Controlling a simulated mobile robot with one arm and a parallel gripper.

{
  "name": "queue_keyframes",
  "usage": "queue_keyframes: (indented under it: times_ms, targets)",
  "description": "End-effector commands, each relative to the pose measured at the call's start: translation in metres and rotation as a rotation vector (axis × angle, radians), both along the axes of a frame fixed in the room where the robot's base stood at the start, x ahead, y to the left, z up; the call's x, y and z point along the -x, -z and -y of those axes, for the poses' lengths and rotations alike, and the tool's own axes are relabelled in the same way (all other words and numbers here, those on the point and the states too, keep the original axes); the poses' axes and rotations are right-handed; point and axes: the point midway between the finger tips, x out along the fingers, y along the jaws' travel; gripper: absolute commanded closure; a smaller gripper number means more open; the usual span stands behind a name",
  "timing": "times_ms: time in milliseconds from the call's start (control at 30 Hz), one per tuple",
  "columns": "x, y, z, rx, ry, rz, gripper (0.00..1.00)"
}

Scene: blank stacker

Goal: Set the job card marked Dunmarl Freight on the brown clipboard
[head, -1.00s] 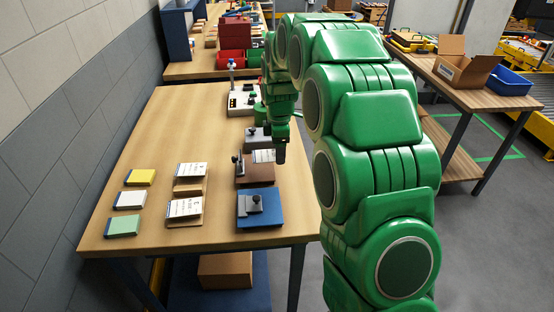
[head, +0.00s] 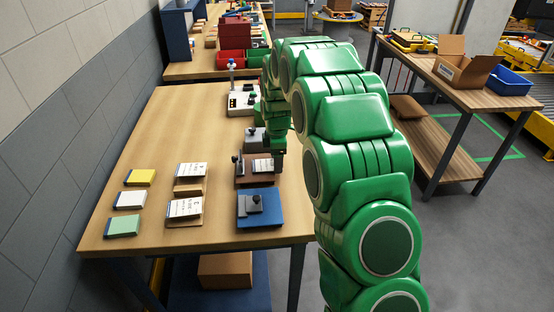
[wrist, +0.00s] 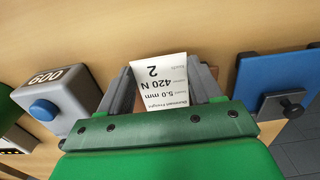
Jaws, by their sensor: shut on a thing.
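My gripper (wrist: 165,76) is shut on a white job card (wrist: 160,88). In the wrist view its print is upside down and reads Dunmarl Freight, 5.0 mm, 420 N and 2. In the head view the card (head: 262,165) is over the brown clipboard (head: 257,182), which has a dark clip at its left side. The card is very low there; I cannot tell whether it touches the board. My arm and gripper hide part of the board's right and back.
A blue clipboard (head: 262,222) with a grey clip lies in front of the brown one. A grey block marked 600 (wrist: 62,98) is behind it. Two white cards (head: 190,170) (head: 184,208) and yellow, white and green pads (head: 140,177) lie to the left. Bare table separates them.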

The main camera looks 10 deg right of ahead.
Motion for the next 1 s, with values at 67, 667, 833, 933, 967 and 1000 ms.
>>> queue_keyframes:
  times_ms: [67, 667, 833, 933, 967, 1000]
  targets:
    - [0.0, 0.002, 0.0, 0.0, 0.0, -0.001, 0.64]
    - [0.003, 0.018, -0.001, 0.001, -0.001, -0.014, 0.1]
    - [0.006, 0.022, -0.001, 0.002, -0.001, -0.025, 0.1]
    - [0.008, 0.024, -0.001, 0.003, -0.002, -0.031, 0.1]
    - [0.008, 0.024, -0.001, 0.003, -0.002, -0.033, 0.1]
    - [0.009, 0.025, -0.001, 0.003, -0.002, -0.034, 0.1]
